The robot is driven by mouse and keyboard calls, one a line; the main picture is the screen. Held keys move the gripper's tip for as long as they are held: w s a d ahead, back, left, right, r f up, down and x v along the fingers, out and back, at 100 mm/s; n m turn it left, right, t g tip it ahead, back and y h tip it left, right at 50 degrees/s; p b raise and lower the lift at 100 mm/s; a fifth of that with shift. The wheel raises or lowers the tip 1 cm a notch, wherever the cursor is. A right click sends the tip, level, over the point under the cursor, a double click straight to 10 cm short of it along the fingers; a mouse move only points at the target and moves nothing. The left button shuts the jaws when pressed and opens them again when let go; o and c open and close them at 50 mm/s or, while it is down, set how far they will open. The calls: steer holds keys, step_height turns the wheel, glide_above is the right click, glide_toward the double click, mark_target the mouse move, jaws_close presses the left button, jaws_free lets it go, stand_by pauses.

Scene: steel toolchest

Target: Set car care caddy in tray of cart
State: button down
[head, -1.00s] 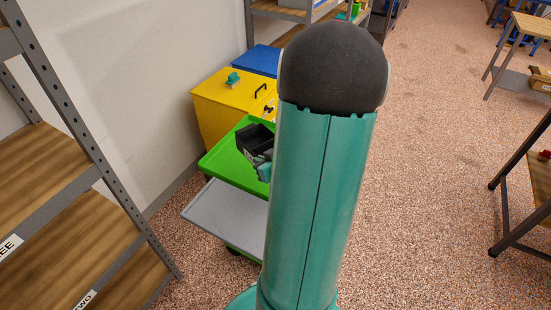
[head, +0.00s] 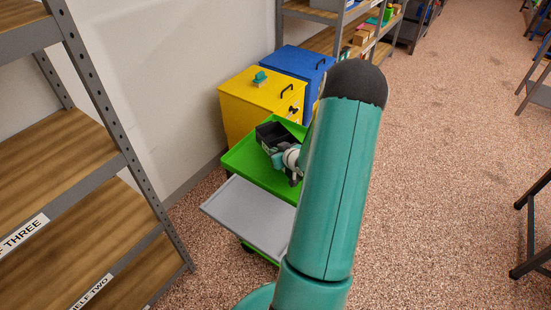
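The cart stands left of centre, with a green top (head: 242,167) and a flat grey tray (head: 245,215) that sticks out toward me below it. A black open box (head: 270,131), which looks like the car care caddy, is at the far part of the green top. I cannot tell whether it rests there or is held just above. My gripper (head: 284,163) is at the near side of the box, over the green top. My arm hides part of it, and its fingers are too small to read. The visible part of the grey tray is empty.
A yellow cabinet (head: 240,114) with a small teal object (head: 260,78) on top and a blue cabinet (head: 306,62) stand behind the cart. A wooden shelf rack (head: 85,150) is at the left. Speckled floor (head: 440,160) is open at the right.

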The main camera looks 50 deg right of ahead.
steer(key=shift+w+d+f, duration=0.15)
steer(key=shift+f, duration=1.55)
steer(key=shift+f, duration=0.1)
steer(key=c, duration=1.6)
jaws_free()
steer(key=shift+f, duration=0.1)
steer(key=shift+c, duration=0.2)
